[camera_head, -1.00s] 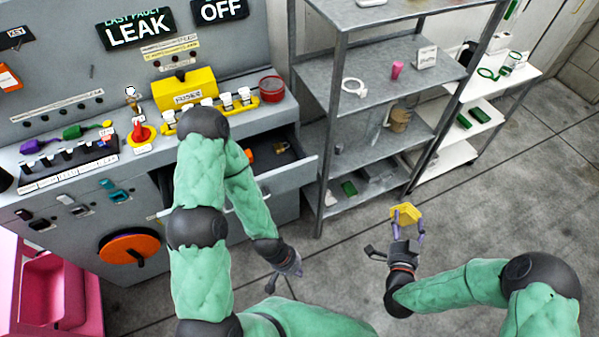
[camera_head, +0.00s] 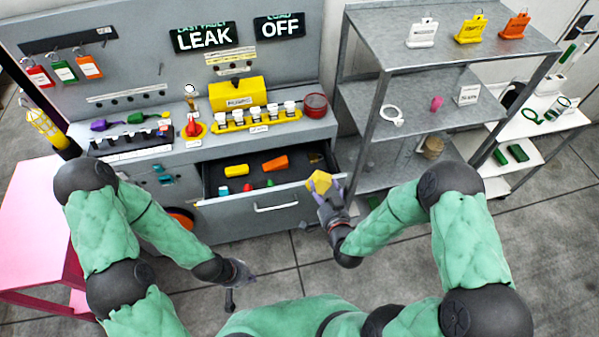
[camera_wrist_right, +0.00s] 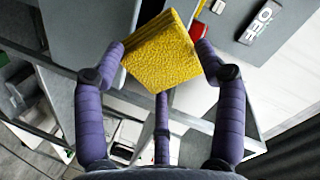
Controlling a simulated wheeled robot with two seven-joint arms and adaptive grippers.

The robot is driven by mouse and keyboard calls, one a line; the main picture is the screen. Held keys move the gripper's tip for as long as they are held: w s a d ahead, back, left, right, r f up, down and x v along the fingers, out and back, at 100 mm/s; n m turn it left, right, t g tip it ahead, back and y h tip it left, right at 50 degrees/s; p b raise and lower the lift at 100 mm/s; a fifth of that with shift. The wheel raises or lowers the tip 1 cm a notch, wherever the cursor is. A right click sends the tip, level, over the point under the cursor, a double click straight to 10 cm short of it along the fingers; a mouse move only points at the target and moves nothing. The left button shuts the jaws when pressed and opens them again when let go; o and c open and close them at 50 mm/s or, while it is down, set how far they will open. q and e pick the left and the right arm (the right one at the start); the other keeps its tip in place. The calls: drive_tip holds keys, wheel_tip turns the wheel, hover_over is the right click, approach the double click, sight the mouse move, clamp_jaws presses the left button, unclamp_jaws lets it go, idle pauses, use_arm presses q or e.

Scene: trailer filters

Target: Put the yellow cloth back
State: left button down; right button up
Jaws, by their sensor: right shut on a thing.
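The yellow cloth (camera_head: 320,182) is a small folded block. My right gripper (camera_head: 328,190) is shut on it and holds it up near the right end of the open drawer, in front of the bench. In the right wrist view the cloth (camera_wrist_right: 163,55) sits between the two purple fingers of the right gripper (camera_wrist_right: 165,62), with a third finger below it. My left gripper (camera_head: 232,283) is low at the left, over the floor, apart from any object. Its fingers are too small to tell whether they are open.
The open drawer (camera_head: 262,207) holds a yellow piece (camera_head: 236,170), an orange piece (camera_head: 275,163) and small coloured items. The bench top carries a yellow rack and a red round tin (camera_head: 316,105). A grey shelf unit (camera_head: 440,112) stands at the right. A pink table (camera_head: 32,225) stands at the left.

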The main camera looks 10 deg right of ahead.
sight(316, 180)
drive_tip(key=shift+n+g+y, duration=0.6)
drive_tip(key=shift+g+y, duration=0.1)
drive_tip(key=shift+g, duration=0.2)
drive_tip(key=r+p, duration=0.1)
drive_tip(key=r, duration=0.1)
drive_tip(key=w+a+r+p, duration=0.1)
drive_tip(key=r+p, duration=0.1)
drive_tip(key=w+a+r+p, duration=0.1)
drive_tip(key=r+p, duration=0.1)
drive_tip(key=shift+w, duration=0.2)
drive_tip(key=shift+w+a+r+n+g+y+p, duration=0.1)
drive_tip(key=shift+w+a+n+g+y+p, duration=0.3)
drive_tip(key=shift+w+a+p, duration=0.3)
drive_tip(key=a+n+g, duration=0.1)
drive_tip(key=g, duration=0.1)
drive_tip(key=a+n+g, duration=0.1)
drive_tip(key=n+g, duration=0.1)
drive_tip(key=a+r+n+g+y, duration=0.1)
drive_tip(key=g, duration=0.2)
drive_tip(key=shift+w+a+n, duration=0.25)
drive_tip(key=shift+a+n, duration=0.05)
drive_tip(key=shift+s+d+r+g, duration=0.1)
drive_tip(key=shift+d+r+g, duration=0.3)
drive_tip(key=shift+r, duration=0.3)
drive_tip(key=shift+d+r, duration=0.15)
drive_tip(key=shift+r, duration=0.2)
